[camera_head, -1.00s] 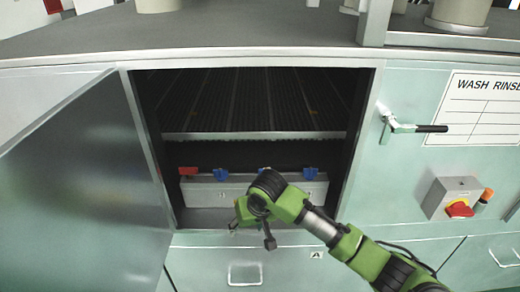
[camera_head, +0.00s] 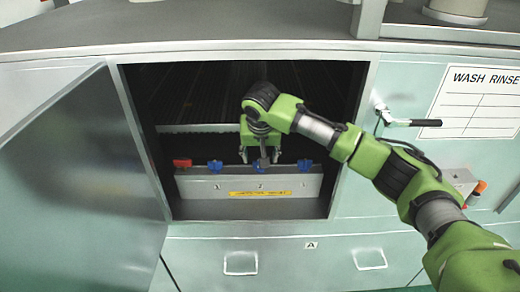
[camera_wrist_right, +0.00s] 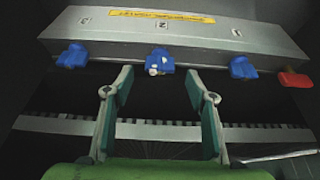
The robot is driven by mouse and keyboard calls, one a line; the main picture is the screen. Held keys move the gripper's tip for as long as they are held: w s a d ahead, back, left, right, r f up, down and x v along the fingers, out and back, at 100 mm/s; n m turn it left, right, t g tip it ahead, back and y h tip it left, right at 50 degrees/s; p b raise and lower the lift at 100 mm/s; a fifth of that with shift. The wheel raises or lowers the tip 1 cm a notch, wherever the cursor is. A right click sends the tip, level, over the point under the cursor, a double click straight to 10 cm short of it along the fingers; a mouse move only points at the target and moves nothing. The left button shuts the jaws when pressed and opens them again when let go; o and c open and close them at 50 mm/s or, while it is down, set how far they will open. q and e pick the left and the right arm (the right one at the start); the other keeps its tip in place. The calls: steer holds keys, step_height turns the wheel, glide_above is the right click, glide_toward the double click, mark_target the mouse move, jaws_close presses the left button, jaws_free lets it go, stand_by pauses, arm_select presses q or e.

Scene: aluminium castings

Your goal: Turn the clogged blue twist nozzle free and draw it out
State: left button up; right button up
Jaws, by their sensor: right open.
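Three blue twist nozzles sit in a row on a grey manifold bar (camera_head: 210,190) inside the open cabinet. They show at the left (camera_wrist_right: 72,56), middle (camera_wrist_right: 160,58) and right (camera_wrist_right: 243,67) of the right wrist view, where the bar appears upside down. The middle nozzle, by the number 2, has pale spots on its near end; the other two look plain blue. My right gripper (camera_wrist_right: 160,84) is open and empty, its fingertips to either side of the middle nozzle and a little short of it. In the head view the gripper (camera_head: 260,156) partly hides that nozzle. My left gripper is not in view.
A red handle (camera_head: 182,163) sits at the bar's left end. A slotted rack edge (camera_head: 195,129) lies above and behind the bar. The cabinet door (camera_head: 80,170) stands open at the left. A lever latch (camera_head: 410,122) sticks out right of the opening.

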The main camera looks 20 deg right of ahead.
steer(key=x, duration=0.3)
steer(key=shift+w+d+f+p, duration=0.15)
steer(key=shift+f+p, duration=0.1)
steer(key=shift+p, duration=0.1)
steer(key=shift+w+f, duration=0.15)
steer(key=shift+f, duration=0.25)
steer(key=shift+c, duration=0.2)
steer(key=c, duration=1.1)
steer(key=shift+r+n+y+p, duration=0.1)
steer(key=shift+n+y+p, duration=0.2)
steer(key=shift+n+p, duration=0.45)
steer(key=shift+c, duration=0.2)
steer(key=n+y+p, duration=0.1)
steer(key=n+p, duration=0.1)
steer(key=n, duration=0.1)
steer(key=shift+n+y+p, duration=0.3)
steer(key=shift+n+p, duration=0.05)
steer(key=shift+n, duration=0.6)
